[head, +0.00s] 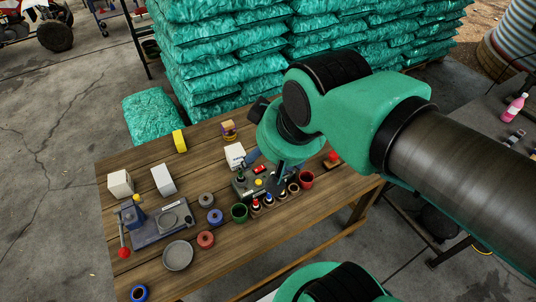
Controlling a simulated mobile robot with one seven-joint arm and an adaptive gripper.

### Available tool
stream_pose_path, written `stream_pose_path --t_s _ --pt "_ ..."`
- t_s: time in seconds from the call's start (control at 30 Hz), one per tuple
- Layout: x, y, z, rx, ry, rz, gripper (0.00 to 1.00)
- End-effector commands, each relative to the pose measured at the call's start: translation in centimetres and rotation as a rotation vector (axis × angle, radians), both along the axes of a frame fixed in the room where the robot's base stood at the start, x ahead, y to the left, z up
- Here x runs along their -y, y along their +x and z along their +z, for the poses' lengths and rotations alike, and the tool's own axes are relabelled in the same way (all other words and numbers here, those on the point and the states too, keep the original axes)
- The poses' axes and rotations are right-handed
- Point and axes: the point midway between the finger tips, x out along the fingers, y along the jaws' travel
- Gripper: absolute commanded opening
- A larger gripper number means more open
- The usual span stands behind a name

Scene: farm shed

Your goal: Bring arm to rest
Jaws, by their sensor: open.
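My green and black arm reaches in from the right over the wooden table (120,180). My gripper (266,170) hangs over the middle of the table, pointing down. It is largely hidden behind my wrist, and its jaws are open. I see nothing held in it. Below it is a dark grey tray (240,189) with small items on and around it, among them a red piece (260,169). I cannot tell how far the fingertips are above these things.
At left are a blue press with a red knob (124,253) and a round grey dish (178,255). Stacked teal sacks (220,60) rise behind the table.

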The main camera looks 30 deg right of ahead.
Motion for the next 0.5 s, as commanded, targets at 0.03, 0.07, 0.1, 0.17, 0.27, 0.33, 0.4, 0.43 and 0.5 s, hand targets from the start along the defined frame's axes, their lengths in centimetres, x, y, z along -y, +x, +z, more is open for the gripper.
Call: stream_pose_path --t_s 0.03,0.07,0.1,0.17,0.27,0.33,0.4,0.43,0.5 --pt "-0.03 -0.44 -0.02 0.003 0.000 0.000 0.63" --pt "-0.04 -0.61 -0.09 0.003 0.000 0.000 0.63" --pt "-0.04 -0.77 -0.16 0.003 0.000 0.000 0.63" --pt "-0.05 -0.85 -0.21 0.002 0.000 -0.001 0.63" --pt "-0.05 -0.84 -0.20 0.002 0.000 -0.001 0.63" --pt "-0.05 -0.82 -0.18 0.002 0.000 -0.001 0.63" --pt "-0.05 -0.82 -0.19 0.002 0.000 -0.001 0.63" --pt "-0.05 -0.81 -0.22 0.002 0.000 0.000 0.63" --pt "-0.05 -0.80 -0.45 0.002 0.000 0.000 0.63"
